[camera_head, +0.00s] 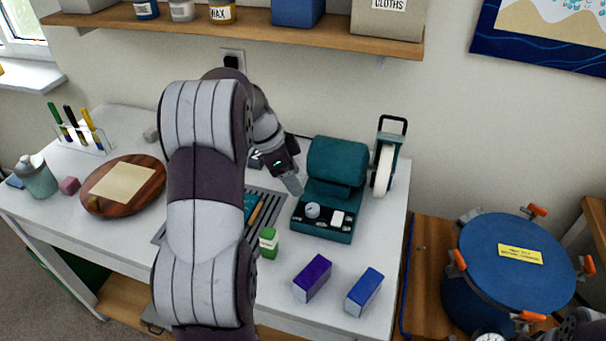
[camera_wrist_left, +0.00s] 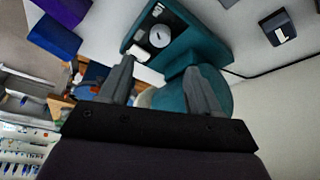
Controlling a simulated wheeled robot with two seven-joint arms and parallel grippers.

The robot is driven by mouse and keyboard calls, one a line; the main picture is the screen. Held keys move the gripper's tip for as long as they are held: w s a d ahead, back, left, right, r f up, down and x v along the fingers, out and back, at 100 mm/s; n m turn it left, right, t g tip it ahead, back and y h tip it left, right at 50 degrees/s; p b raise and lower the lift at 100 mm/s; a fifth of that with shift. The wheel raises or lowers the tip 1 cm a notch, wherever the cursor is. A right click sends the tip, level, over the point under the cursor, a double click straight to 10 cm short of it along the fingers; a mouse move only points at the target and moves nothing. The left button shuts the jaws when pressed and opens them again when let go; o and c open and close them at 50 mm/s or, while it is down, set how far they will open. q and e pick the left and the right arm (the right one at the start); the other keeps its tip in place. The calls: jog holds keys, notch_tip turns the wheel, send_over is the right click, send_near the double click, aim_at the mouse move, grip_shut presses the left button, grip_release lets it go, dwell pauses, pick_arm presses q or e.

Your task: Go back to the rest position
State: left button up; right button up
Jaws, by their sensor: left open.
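My left arm reaches up the middle of the head view and over the white table (camera_head: 378,225). My left gripper (camera_head: 292,186) is just left of a teal machine (camera_head: 336,160) with a knob and a white switch on its front. In the left wrist view its two fingers (camera_wrist_left: 161,75) are apart with nothing between them, and the teal machine (camera_wrist_left: 185,45) shows beyond them. I cannot tell whether a finger touches the machine. My right gripper is not clearly in view. My left arm hides part of the table and a grey slotted tray (camera_head: 267,200).
A green-and-white block (camera_head: 268,243), a purple box (camera_head: 312,278) and a blue box (camera_head: 364,291) stand near the front edge. A round wooden board (camera_head: 145,195) lies left. A blue lidded pot (camera_head: 515,265) stands right. A shelf (camera_head: 300,32) hangs above.

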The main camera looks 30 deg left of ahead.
pick_arm(q)
jog(key=shift+s+a+r, duration=0.2)
jog(key=shift+a+r, duration=0.05)
jog(key=shift+r, duration=0.4)
pick_arm(e)
jog(key=shift+r, duration=0.7)
